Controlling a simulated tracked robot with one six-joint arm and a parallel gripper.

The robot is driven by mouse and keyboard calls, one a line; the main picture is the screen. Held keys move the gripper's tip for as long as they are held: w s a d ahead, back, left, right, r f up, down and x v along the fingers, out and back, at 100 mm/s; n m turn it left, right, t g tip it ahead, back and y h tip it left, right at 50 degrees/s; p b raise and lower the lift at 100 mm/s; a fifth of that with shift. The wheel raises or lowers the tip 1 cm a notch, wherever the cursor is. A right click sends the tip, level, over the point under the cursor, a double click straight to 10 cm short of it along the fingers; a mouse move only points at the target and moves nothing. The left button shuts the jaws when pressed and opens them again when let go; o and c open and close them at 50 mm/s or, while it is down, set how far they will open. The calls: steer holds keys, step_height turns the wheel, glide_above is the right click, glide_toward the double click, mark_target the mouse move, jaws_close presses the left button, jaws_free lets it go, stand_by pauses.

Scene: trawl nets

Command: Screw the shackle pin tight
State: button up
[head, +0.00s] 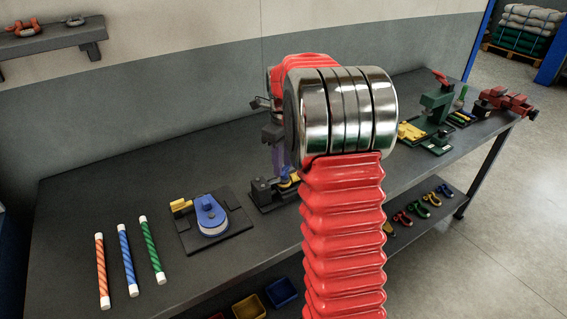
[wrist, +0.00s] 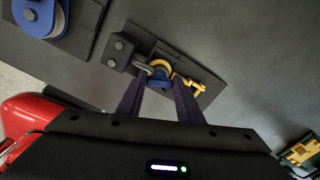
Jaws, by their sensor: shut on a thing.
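My gripper (wrist: 160,88) is over a dark fixture plate (wrist: 209,101), its two dark purple fingers pointing down onto the small assembly there. A blue part (wrist: 160,82), apparently the shackle pin's head, sits between the fingertips, and the gripper is shut on it. A yellow ring (wrist: 162,65) and a grey curved piece (wrist: 150,68) lie just beyond it. The fingers hide the pin's thread and its seating, so how far it is in cannot be told. In the head view my gripper (head: 279,165) is low over the same fixture, partly behind my red arm.
Striped rods (head: 128,260) lie further left. A green tool (head: 437,102) and red vise (head: 505,103) stand right.

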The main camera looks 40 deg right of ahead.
steer(key=shift+w+d+r+m, duration=0.1)
steer(key=shift+r+m, duration=0.05)
steer(key=shift+m, duration=1)
steer(key=shift+d+r+m, duration=0.1)
steer(key=shift+m, duration=1.05)
steer(key=o, duration=1.1)
steer(key=shift+a+f, duration=0.1)
steer(key=shift+f, duration=0.05)
step_height(320, 180, up, 14)
steer(key=shift+f, duration=0.15)
